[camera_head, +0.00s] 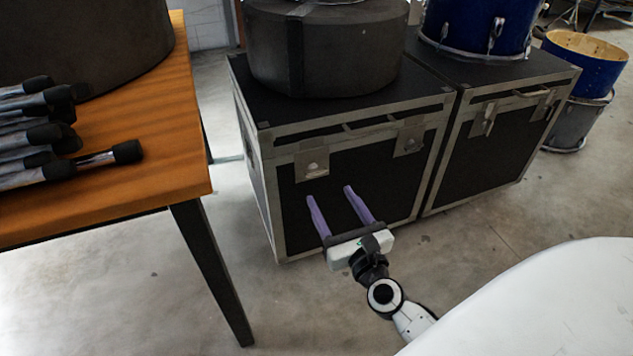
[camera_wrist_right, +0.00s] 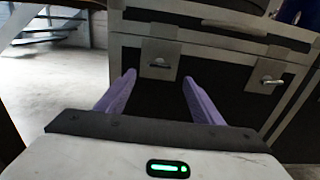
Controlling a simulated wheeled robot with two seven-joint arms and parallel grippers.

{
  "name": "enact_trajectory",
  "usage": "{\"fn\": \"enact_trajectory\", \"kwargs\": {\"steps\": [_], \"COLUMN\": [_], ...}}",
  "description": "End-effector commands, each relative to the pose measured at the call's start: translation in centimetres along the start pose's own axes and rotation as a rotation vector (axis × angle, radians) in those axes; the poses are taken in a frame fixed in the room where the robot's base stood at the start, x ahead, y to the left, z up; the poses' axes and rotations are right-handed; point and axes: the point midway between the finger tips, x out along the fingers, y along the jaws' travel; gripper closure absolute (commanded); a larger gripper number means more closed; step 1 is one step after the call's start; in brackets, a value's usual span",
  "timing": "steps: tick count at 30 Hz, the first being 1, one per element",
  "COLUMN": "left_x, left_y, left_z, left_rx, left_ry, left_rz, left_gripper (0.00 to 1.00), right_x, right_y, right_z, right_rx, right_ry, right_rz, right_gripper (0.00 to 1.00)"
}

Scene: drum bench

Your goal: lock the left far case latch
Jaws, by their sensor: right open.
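Two black cases with grey metal edges stand side by side on the floor: the left case (camera_head: 352,188) and the right case (camera_head: 497,150). The left case's front has a left latch (camera_head: 312,165) and a right latch (camera_head: 409,139), each on a grey plate. The right case also has a left latch (camera_head: 488,118) and a right latch (camera_head: 543,104). My right gripper (camera_head: 329,194) is open and empty, its purple fingers pointing at the left case just below its left latch. In the right wrist view, this latch (camera_wrist_right: 159,61) appears just above and between the fingertips. Contact is not visible. My left gripper is out of view.
A wooden table (camera_head: 110,190) with several dark-ended rods stands at left. A round black case (camera_head: 330,45) sits on the left case, and a blue drum (camera_head: 480,25) on the right case. Floor (camera_head: 520,215) in front of the cases is clear.

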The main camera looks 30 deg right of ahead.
Motion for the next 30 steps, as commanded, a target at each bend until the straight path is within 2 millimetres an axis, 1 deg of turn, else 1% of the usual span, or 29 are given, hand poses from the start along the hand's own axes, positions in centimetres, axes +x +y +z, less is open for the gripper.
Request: {"fn": "enact_trajectory", "kwargs": {"steps": [1,6,9,13,18,26,29,30], "left_x": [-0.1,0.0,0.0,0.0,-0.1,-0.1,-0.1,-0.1], "left_y": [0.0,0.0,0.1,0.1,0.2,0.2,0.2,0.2], "left_z": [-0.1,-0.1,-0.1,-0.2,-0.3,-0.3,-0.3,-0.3], "left_rx": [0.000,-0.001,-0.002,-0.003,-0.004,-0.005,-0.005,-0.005], "left_ry": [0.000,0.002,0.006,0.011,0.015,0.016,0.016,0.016], "left_rz": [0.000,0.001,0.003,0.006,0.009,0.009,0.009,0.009], "left_gripper": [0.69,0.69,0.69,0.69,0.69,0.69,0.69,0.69], "right_x": [0.9,4.2,6.0,7.6,8.7,8.8,8.8,8.8], "right_y": [0.1,0.1,0.1,0.1,0.1,0.1,0.1,0.1], "right_z": [0.2,0.2,0.1,0.1,0.1,0.1,0.1,0.1], "right_rx": [0.001,-0.001,-0.003,-0.003,-0.004,-0.005,-0.005,-0.005], "right_ry": [-0.003,-0.003,-0.002,-0.001,0.000,0.001,0.001,0.001], "right_rz": [0.000,0.001,0.002,0.002,0.003,0.003,0.003,0.003], "right_gripper": [0.39,0.39,0.39,0.39,0.39,0.39,0.54,0.61]}}
